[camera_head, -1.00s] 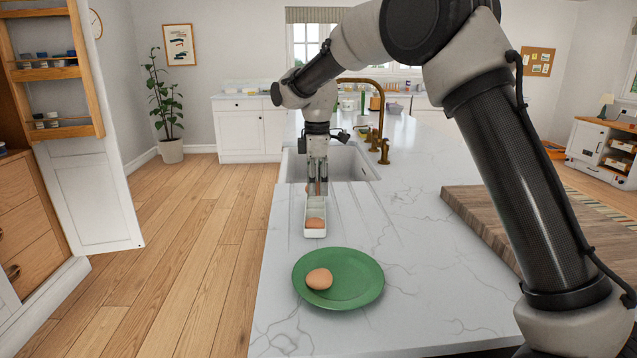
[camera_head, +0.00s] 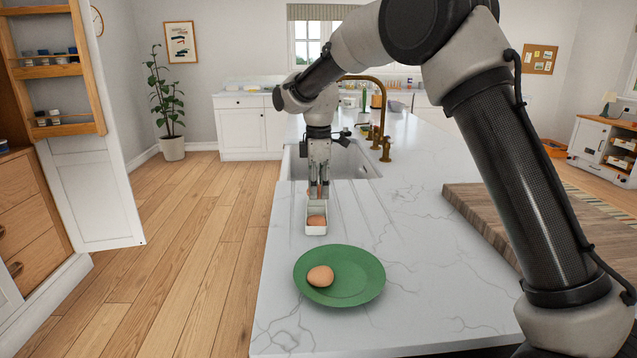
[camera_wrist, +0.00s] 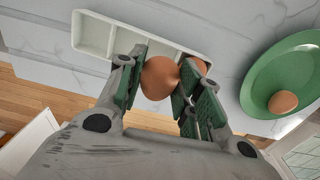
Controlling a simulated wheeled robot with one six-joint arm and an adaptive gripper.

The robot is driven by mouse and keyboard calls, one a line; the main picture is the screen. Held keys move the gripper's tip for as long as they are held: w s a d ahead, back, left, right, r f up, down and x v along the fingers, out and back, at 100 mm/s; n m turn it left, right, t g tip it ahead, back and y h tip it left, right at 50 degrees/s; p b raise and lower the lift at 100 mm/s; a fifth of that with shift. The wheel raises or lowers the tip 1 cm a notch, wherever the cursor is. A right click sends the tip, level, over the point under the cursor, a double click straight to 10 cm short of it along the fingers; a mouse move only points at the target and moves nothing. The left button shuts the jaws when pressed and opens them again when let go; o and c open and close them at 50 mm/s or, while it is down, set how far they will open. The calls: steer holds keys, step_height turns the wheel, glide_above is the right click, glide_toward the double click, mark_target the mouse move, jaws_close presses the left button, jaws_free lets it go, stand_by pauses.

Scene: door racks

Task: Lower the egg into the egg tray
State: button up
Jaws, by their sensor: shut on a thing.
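My gripper (camera_head: 318,190) is shut on a brown egg (camera_wrist: 160,78), which sits between the green-padded fingers in the wrist view. The white egg tray (camera_head: 316,231) is a narrow row of compartments on the counter; it also shows in the wrist view (camera_wrist: 92,35). The held egg is over or at the tray's middle part; I cannot tell whether it touches the tray. Another brown egg (camera_head: 316,220) sits in the tray's near end compartment, partly hidden by a finger in the wrist view. At the tray's other end, compartments look empty.
A green plate (camera_head: 358,288) with one brown egg (camera_head: 320,276) lies nearer on the marble counter. The sink (camera_head: 345,160) and brass tap (camera_head: 378,120) are behind the tray. A wooden board (camera_head: 490,215) lies to the right. The counter's left edge is close to the tray.

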steer(key=shift+f, duration=0.2)
stand_by(0.6)
steer(key=o, duration=0.7)
steer(key=shift+o, duration=0.2)
